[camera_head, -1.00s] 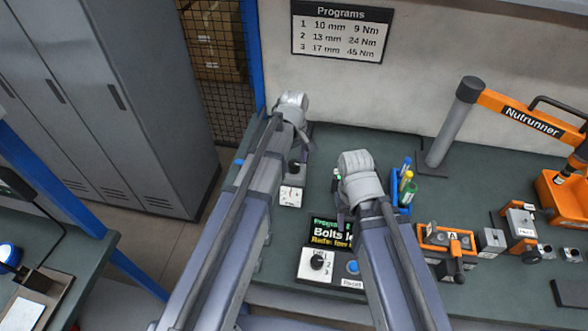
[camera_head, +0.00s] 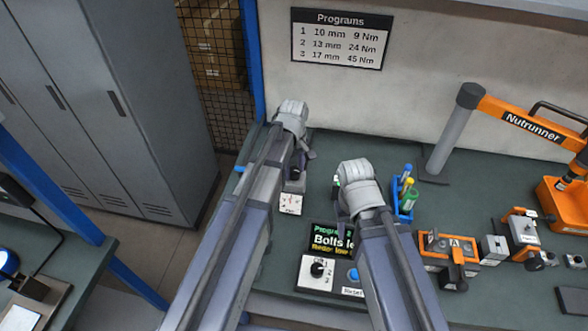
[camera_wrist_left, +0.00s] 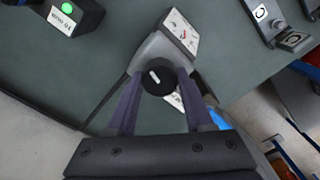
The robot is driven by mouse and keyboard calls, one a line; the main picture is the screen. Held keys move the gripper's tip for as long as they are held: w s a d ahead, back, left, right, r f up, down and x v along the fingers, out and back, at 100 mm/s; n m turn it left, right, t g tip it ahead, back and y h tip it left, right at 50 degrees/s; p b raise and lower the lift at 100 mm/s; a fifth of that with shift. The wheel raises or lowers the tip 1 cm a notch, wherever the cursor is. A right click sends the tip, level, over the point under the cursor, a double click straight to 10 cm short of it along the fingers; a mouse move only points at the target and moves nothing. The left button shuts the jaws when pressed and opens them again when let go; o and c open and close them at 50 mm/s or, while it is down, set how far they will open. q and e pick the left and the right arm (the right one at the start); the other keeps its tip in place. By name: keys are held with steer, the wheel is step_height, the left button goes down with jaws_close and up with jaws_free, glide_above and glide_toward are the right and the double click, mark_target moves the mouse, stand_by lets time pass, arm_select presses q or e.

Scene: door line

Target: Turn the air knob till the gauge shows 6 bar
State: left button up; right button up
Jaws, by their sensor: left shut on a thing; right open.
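The air knob (camera_wrist_left: 158,78) is round and black with a white pointer line, on a grey housing in the left wrist view. My left gripper (camera_wrist_left: 160,84) is shut on the knob, one dark finger on each side. The gauge (camera_wrist_left: 180,32) is a white face with red marks beyond the knob; its reading is too small to tell. In the head view, a small white plate with red marks (camera_head: 291,204) shows below my left gripper. My right gripper (camera_head: 344,208) is open above the bench, mostly hidden by its wrist, apart from the knob.
A blue pen holder (camera_head: 404,204), orange fixtures (camera_head: 447,254) and the nutrunner (camera_head: 530,122) stand to the right. Lockers (camera_head: 110,110) stand left.

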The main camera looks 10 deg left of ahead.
arm_select(q)
jaws_close()
steer(key=m, duration=0.6)
steer(key=shift+m, duration=0.3)
steer(key=m, duration=0.4)
steer(key=shift+m, duration=2)
